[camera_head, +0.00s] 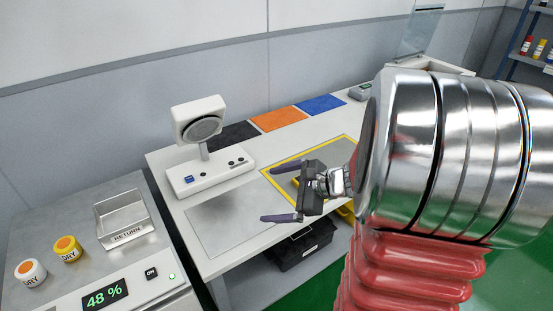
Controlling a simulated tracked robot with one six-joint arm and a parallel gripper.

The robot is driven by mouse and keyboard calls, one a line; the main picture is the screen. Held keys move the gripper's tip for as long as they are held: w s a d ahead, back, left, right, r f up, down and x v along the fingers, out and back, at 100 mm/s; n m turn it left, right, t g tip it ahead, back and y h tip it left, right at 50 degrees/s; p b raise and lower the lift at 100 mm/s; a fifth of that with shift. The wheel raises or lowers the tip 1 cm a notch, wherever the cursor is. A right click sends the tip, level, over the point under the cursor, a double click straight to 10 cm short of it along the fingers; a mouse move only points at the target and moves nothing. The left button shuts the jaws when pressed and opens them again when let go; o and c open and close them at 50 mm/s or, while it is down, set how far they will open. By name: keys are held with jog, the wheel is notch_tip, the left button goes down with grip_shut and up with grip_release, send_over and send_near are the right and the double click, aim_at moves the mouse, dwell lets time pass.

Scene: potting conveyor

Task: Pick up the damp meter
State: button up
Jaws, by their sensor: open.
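My gripper (268,194) is open and empty, its two dark fingers spread above the front part of the white table. I cannot tell for sure which thing is the damp meter. A yellow object (346,213) shows partly behind my gripper and arm, by the yellow-outlined panel; its shape is mostly hidden. A small grey device (360,92) lies at the table's far end, apart from my gripper. A unit with a green "48 %" readout (105,294) stands at the lower left.
A white stand with a round head (198,120) rises left of my gripper. Black, orange (278,118) and blue squares line the table's back. A "RETURN" tray (124,236) and two jars (67,249) sit at left. A black crate (300,250) is below the table.

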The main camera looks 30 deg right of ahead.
jog(key=s+d+f+m+t+h, duration=0.1)
jog(key=d+f+m+h, duration=0.1)
jog(key=d+m, duration=0.2)
jog(key=d+f+m+t+h, duration=0.1)
jog(key=d+m, duration=0.3)
jog(key=d, duration=0.5)
jog(key=s+d+f+m+t+h, duration=0.1)
jog(key=d+f+m+t+h, duration=0.1)
jog(key=d, duration=0.5)
jog(key=shift+s+d+f+m+h, duration=0.1)
jog(key=shift+s+f+m+h, duration=0.1)
jog(key=shift+f+m, duration=0.25)
jog(key=shift+s+d+f+m+h, duration=0.15)
jog(key=shift+f+m+h, duration=0.1)
jog(key=shift+m, duration=0.3)
jog(key=shift+a, duration=0.1)
jog(key=shift+w+f, duration=0.2)
jog(key=shift+w, duration=0.35)
jog(key=x, duration=0.7)
jog(key=shift+w+f, duration=0.15)
jog(key=shift+w, duration=0.05)
jog(key=shift+x, duration=2.6)
